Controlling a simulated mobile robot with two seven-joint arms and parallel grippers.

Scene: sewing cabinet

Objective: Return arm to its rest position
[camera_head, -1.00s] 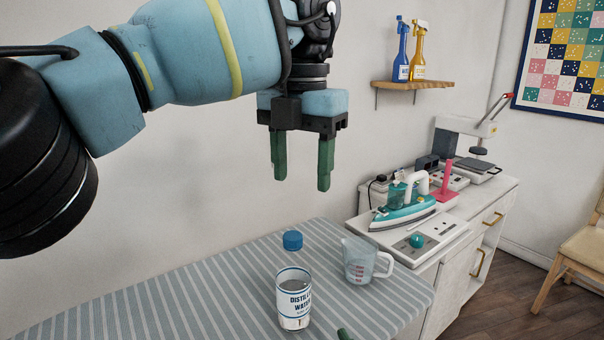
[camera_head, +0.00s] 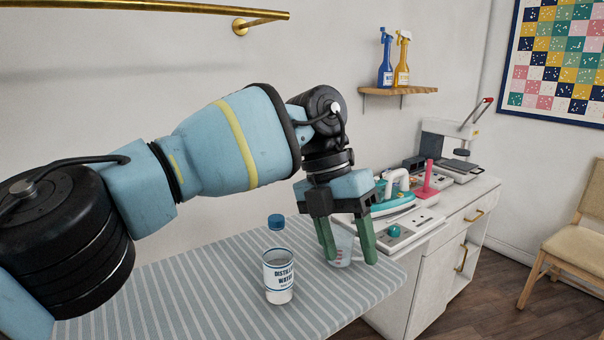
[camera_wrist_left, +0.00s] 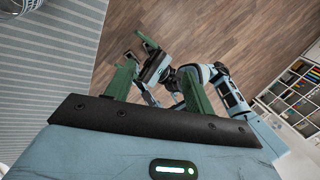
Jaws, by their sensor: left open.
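My left arm comes in from the left in the head view, and its gripper (camera_head: 349,260) points down with the green fingers apart. It is open and empty, in front of a clear measuring cup (camera_head: 343,246) that shows partly between the fingers; I cannot tell whether they touch. A bottle of distilled water (camera_head: 279,277) with a blue cap stands upright to its left. In the left wrist view the open fingers (camera_wrist_left: 155,68) show. Beyond them is my right arm, with its gripper (camera_wrist_left: 153,66) partly hidden over the floor; whether it is open is unclear.
The striped board (camera_head: 190,297) has free room left of the bottle. A teal iron (camera_head: 385,200) stands on the white cabinet (camera_head: 425,270) at right. A wall shelf (camera_head: 400,91) holds two spray bottles. A gold rail (camera_head: 150,9) crosses top left; a chair (camera_head: 570,235) stands right.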

